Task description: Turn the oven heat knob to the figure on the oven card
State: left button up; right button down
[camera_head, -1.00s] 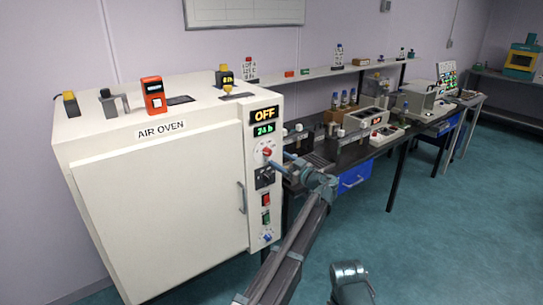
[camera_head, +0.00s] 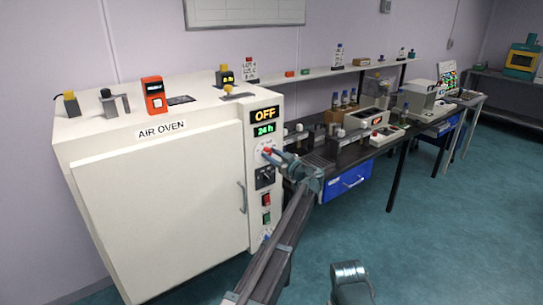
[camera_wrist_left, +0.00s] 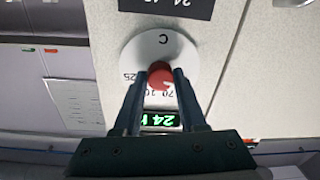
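The air oven (camera_head: 160,200) is a large cream cabinet on the left, with a control strip down its right front edge. The red heat knob (camera_wrist_left: 160,76) sits on a round white dial (camera_wrist_left: 135,55), marked with a C and figures, partly covered by my fingers. My left gripper (camera_wrist_left: 164,75) is at the knob, one finger on each side; whether the fingers touch it is unclear.
Displays above the dial read OFF (camera_head: 265,115) and 24 h (camera_head: 265,129). A black switch plate (camera_head: 265,177) and red and green switches lie below. A dark bench (camera_head: 335,150) with instruments runs to the right. The floor in front is clear.

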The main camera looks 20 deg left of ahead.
pick_arm(q)
grip_shut()
